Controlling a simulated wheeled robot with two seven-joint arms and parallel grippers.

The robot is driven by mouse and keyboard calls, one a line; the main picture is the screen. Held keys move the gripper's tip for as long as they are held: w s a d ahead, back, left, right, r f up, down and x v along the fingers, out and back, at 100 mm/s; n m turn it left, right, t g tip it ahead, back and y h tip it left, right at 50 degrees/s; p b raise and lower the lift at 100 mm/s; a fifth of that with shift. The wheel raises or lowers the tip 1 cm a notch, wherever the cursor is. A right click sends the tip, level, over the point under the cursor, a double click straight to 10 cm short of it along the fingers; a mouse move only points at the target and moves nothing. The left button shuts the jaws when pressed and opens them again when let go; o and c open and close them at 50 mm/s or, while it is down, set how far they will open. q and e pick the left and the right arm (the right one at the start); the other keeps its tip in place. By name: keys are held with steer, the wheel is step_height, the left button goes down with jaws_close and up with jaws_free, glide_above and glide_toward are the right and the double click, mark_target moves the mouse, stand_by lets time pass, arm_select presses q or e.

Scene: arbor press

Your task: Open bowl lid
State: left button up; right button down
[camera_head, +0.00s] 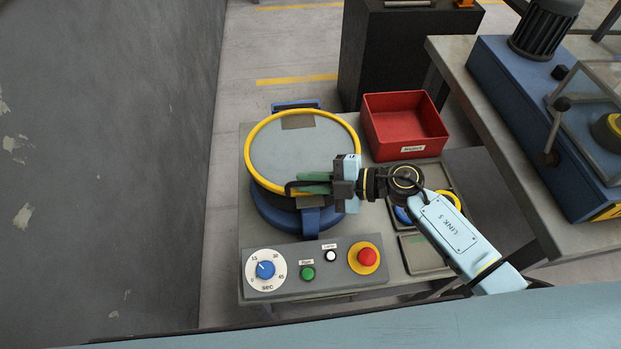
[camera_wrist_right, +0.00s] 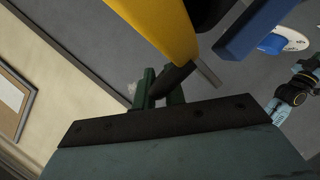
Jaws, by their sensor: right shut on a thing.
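The bowl has a round blue body (camera_head: 272,212) and a grey lid (camera_head: 300,150) with a yellow rim, with a blue bracket at its back. In the right wrist view, the fingers (camera_wrist_right: 160,90) close around the dark handle bar (camera_wrist_right: 173,79), beside the yellow rim (camera_wrist_right: 158,25). The fingers hide part of the handle. My left gripper is not in view.
A control panel (camera_head: 317,286) with a timer dial, a green button and a red stop button sits in front of the bowl. A red bin (camera_head: 403,124) stands behind right, with trays (camera_head: 425,255) partly under my arm. A wall (camera_head: 105,150) rises on the left, a blue machine (camera_head: 530,130) right.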

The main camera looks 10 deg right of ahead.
steer(key=w+r+p, duration=0.3)
steer(key=r+p, duration=0.3)
steer(key=r, duration=0.1)
steer(key=w+r+m+g+p, duration=0.1)
steer(key=w+r+p, duration=0.3)
steer(key=r+p, duration=0.3)
steer(key=shift+w+r+m, duration=0.25)
steer(key=shift+m, duration=0.05)
steer(key=c, duration=1.7)
jaws_free()
steer(key=shift+c, duration=0.2)
